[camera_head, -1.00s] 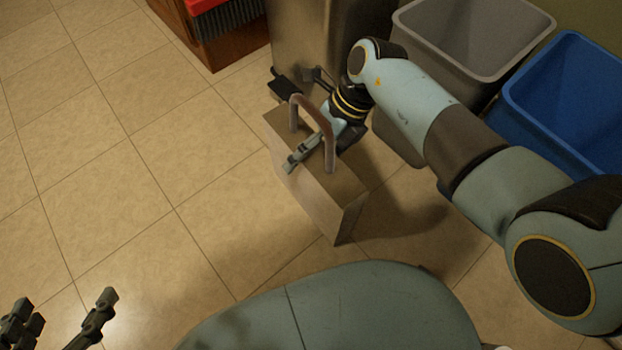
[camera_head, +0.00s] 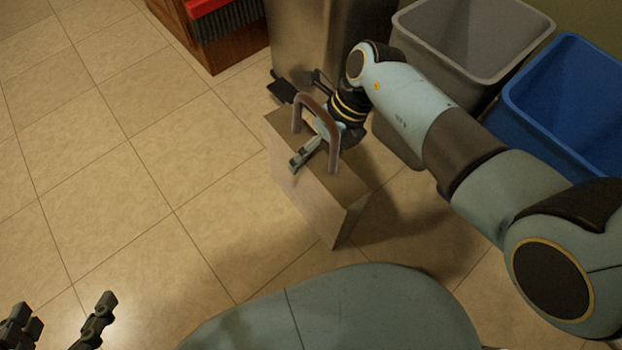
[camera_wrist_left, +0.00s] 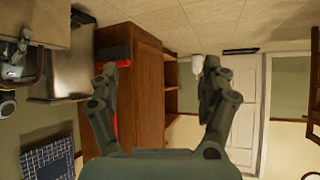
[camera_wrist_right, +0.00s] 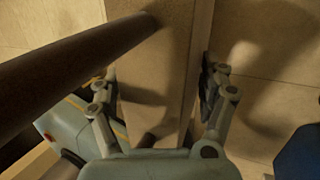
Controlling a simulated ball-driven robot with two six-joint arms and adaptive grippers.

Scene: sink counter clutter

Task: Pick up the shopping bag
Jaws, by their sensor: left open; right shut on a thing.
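The shopping bag (camera_head: 318,208) is a tan, box-shaped bag with a brown arched handle (camera_head: 322,118), in the middle of the head view. My right gripper (camera_head: 291,122) is shut on the bag, its fingers on either side of the upper body below the handle. In the right wrist view the bag's body (camera_wrist_right: 155,75) lies between the fingers and the dark handle (camera_wrist_right: 70,62) crosses in front. I cannot tell whether the bag's underside touches the floor. My left gripper (camera_head: 62,325) is open and empty at the lower left, far from the bag.
A metal bin (camera_head: 325,35) stands just behind the bag. A grey bin (camera_head: 405,25) and a blue bin (camera_head: 505,115) stand to the right. A wooden cabinet (camera_head: 222,50) with a red item (camera_head: 203,5) is at the back. The tiled floor (camera_head: 120,170) on the left is clear.

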